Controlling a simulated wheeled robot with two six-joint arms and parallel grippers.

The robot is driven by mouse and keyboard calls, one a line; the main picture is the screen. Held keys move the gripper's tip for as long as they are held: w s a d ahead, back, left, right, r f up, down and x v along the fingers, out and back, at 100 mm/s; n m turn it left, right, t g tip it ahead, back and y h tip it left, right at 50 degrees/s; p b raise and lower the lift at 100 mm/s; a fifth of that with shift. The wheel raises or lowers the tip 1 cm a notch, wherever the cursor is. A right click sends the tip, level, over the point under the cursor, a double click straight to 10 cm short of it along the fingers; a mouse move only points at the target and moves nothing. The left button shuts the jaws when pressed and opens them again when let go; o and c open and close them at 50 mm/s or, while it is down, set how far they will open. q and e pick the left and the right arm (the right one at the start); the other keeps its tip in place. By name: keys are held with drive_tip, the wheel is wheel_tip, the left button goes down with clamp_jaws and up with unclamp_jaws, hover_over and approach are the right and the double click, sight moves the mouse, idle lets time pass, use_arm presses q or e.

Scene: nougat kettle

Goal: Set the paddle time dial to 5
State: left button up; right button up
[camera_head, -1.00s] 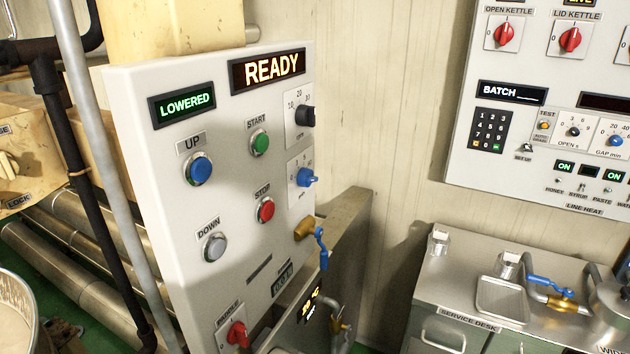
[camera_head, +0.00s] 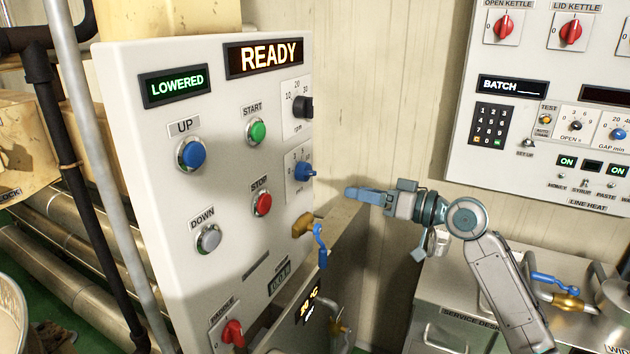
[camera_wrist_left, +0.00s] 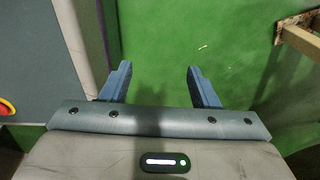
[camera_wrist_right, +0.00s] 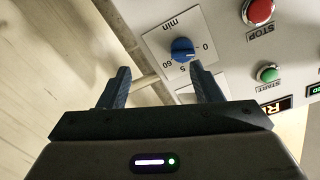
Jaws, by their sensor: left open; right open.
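The blue dial (camera_head: 304,172) sits on a white plate on the right part of the white control panel. In the right wrist view the dial (camera_wrist_right: 182,50) lies ahead, with "min", "0", "5" and "60" printed around it. A pale mark shows on the knob, but its exact setting is hard to read. My right gripper (camera_head: 350,191) is to the right of the dial, pointing towards the panel, apart from it. Its fingers (camera_wrist_right: 163,82) are open and empty. My left gripper (camera_wrist_left: 158,82) is open and empty above green floor, outside the head view.
A black rpm dial (camera_head: 303,107) is above the blue one. The green START button (camera_head: 257,131) and red STOP button (camera_head: 262,203) are to its left. A blue-handled valve (camera_head: 318,240) sticks out below. A metal service desk (camera_head: 450,322) stands at the lower right.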

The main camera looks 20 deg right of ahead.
sight(313, 174)
drive_tip(key=shift+n+y, duration=0.5)
drive_tip(key=w+a+r+p, duration=0.1)
drive_tip(key=a, duration=0.1)
drive_tip(key=w+a+r+p, duration=0.1)
drive_tip(key=w+a+p, duration=0.1)
drive_tip(key=a, duration=0.1)
drive_tip(key=w+a+r+p, duration=0.1)
drive_tip(key=w+a, duration=0.1)
drive_tip(key=a, duration=0.1)
drive_tip(key=shift+w+a, duration=0.1)
drive_tip(key=shift+a, duration=0.05)
drive_tip(key=shift+w+a, duration=0.3)
drive_tip(key=c, duration=1)
